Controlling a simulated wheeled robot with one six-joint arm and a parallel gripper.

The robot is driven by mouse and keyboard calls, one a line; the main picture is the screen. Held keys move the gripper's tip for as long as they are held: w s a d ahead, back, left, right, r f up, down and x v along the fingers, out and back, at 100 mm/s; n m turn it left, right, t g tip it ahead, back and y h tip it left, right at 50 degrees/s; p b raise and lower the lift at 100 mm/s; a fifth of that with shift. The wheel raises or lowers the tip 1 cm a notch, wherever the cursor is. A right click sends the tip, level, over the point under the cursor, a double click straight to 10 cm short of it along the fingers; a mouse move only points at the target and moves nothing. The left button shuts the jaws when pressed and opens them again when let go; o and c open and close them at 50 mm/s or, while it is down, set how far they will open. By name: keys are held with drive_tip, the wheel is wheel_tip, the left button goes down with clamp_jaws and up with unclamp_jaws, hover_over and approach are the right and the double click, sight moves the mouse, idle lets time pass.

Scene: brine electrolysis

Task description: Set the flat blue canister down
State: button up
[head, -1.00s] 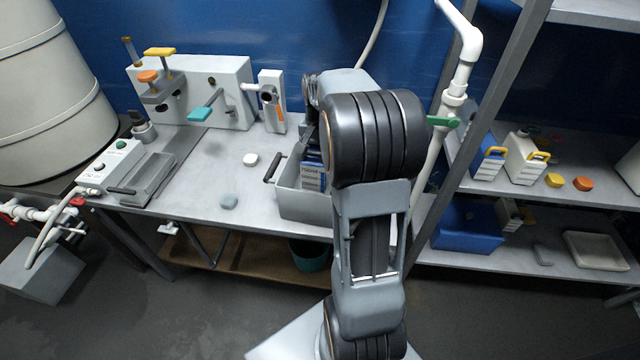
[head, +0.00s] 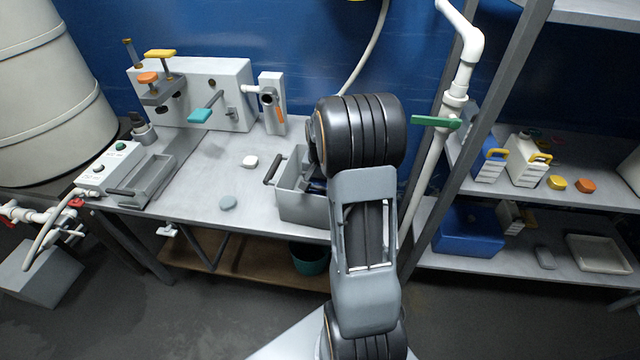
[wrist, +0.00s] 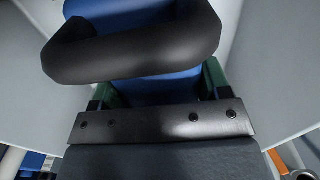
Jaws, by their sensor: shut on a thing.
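The flat blue canister shows in the wrist view (wrist: 155,90), with a thick black handle (wrist: 130,48) across its top. My gripper (wrist: 160,92), with green pads on both sides, is shut on it. Pale grey walls rise on both sides of the canister there.
The bench (head: 205,185) has bare room left of the bin, with a white piece (head: 250,161) and a grey-blue disc (head: 228,203). A white pipe with a green handle (head: 437,122) stands to the right. Beyond it, shelves hold white canisters (head: 526,158) and a blue crate (head: 466,232).

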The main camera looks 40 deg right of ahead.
drive_tip(key=shift+f, duration=0.15)
drive_tip(key=shift+f, duration=0.15)
drive_tip(key=o, duration=1.6)
